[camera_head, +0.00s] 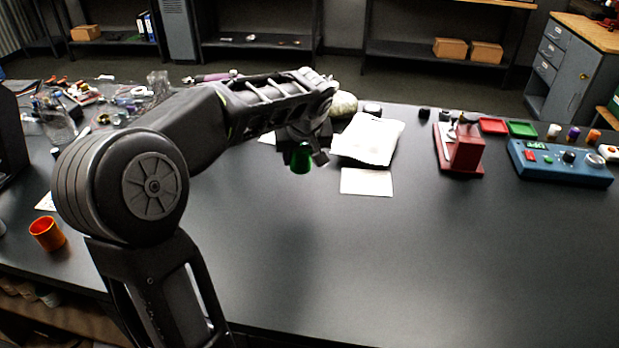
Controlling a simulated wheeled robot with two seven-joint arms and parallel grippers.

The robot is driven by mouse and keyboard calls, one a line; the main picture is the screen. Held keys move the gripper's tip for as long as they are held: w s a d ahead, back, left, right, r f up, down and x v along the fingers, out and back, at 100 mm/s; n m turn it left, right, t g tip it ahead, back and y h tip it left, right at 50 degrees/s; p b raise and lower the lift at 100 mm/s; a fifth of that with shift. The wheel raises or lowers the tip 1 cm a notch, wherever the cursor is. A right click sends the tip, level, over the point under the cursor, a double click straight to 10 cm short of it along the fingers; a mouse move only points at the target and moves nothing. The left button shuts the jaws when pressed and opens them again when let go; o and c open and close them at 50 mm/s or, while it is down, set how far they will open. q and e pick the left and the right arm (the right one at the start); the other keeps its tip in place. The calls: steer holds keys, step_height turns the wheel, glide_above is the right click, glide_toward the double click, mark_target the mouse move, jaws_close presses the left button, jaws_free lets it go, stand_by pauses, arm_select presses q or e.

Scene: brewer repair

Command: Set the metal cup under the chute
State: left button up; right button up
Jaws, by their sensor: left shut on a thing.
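My left arm reaches in from the left over the table, and its gripper (312,150) is shut on a small shiny green piece (301,159), which may be the metal cup. The green piece hangs just below the gripper above the dark table, and its upper part is hidden by the gripper. A dark boxy thing lies partly hidden behind the gripper, and I cannot tell whether it is the chute. An orange cup (46,234) stands upright at the far left. My right gripper is not in view.
A white bag (368,138) and paper sheet (366,182) lie right of the gripper. A red device (466,152), red and green trays (522,129) and a blue control box (560,164) stand at the right. Clutter fills the back left. The front middle table is clear.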

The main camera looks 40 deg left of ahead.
mark_target(301, 171)
arm_select(q)
steer(key=shift+f, duration=2.25)
step_height(301, 171, down, 4)
steer(key=shift+r+p, duration=0.15)
steer(key=shift+p, duration=0.15)
steer(key=shift+f+b, duration=0.2)
steer(key=shift+b, duration=0.1)
steer(key=o, duration=1.4)
steer(key=shift+r, duration=0.15)
